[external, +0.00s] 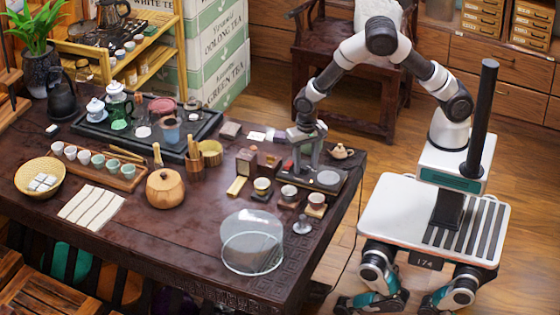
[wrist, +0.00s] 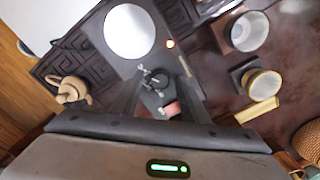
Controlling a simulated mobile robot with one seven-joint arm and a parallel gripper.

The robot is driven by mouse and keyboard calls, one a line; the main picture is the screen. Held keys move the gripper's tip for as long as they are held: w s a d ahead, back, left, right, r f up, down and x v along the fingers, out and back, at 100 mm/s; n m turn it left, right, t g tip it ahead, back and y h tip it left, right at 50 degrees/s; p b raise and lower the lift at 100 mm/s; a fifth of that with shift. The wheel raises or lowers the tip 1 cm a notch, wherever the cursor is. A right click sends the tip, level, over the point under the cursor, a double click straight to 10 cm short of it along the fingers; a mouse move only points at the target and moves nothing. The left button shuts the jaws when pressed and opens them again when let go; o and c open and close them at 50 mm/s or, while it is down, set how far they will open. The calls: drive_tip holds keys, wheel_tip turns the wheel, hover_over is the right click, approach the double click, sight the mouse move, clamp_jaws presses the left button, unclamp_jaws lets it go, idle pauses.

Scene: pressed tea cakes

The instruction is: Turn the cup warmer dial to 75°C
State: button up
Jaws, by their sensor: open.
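The cup warmer is a dark box with a pale round plate (external: 328,178) near the table's right edge. In the wrist view its plate (wrist: 130,31) is at the top, with a small lit orange lamp (wrist: 170,44) beside it. The dark dial (wrist: 158,80) shows between my fingers, with small pale marks around it that are too blurred to read. A reddish part (wrist: 172,108) shows nearer the palm. My gripper (external: 303,172) is open and points down over the warmer's dial end. The fingers stand on either side of the dial; I cannot tell whether they touch it.
Cups (external: 289,193) stand in front, and wooden boxes (external: 246,162) are to the left. A glass dome (external: 252,242) stands near the front edge. The table's front middle (external: 185,240) is clear.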

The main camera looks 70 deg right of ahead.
sight(306, 167)
clamp_jaws()
drive_tip(key=shift+n, duration=0.7)
unclamp_jaws()
drive_tip(key=shift+r, duration=0.1)
wheel_tip(306, 167, up, 17)
drive_tip(key=p, duration=0.1)
drive_tip(key=shift+r+p, duration=0.15)
drive_tip(key=shift+p, duration=0.25)
